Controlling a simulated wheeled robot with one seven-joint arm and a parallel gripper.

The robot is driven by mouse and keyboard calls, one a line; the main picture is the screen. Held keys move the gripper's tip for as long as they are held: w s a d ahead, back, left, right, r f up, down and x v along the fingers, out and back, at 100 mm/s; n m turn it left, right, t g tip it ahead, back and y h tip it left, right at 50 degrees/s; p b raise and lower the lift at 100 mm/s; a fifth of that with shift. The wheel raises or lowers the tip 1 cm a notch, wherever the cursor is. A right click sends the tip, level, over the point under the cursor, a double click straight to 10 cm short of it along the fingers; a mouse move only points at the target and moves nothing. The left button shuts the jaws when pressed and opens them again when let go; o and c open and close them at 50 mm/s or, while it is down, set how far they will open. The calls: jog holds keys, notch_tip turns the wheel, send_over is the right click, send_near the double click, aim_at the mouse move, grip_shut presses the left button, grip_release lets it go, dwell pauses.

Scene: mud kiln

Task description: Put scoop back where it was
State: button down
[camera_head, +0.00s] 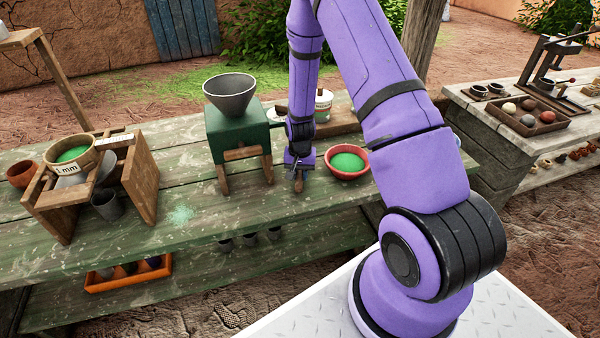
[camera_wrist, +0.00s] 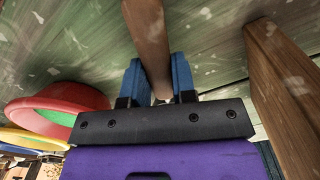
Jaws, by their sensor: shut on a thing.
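My gripper (camera_head: 298,166) points down over the green table, between the green mill and the red bowl. In the wrist view its two blue fingers (camera_wrist: 157,82) are shut on a brown wooden handle (camera_wrist: 148,38), which I take to be the scoop's. The handle's lower end (camera_head: 298,184) shows just under the fingers in the head view, close to the tabletop; whether it touches cannot be told. The rest of the scoop is hidden. The red bowl (camera_head: 347,174) of green powder stands just right of my gripper and shows at left in the wrist view (camera_wrist: 30,108).
The green mill (camera_head: 238,143) with a grey funnel (camera_head: 230,94) stands close left; its wooden leg (camera_wrist: 287,90) is near my gripper. A labelled jar (camera_head: 323,106) stands behind my arm. A sieve (camera_head: 75,158) on a wooden frame is far left. Spilled powder (camera_head: 182,215) lies on clear tabletop.

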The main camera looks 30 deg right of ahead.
jog(key=shift+f, duration=0.25)
jog(key=c, duration=0.8)
grip_release()
jog(key=shift+c, duration=0.2)
jog(key=shift+r, duration=3.75)
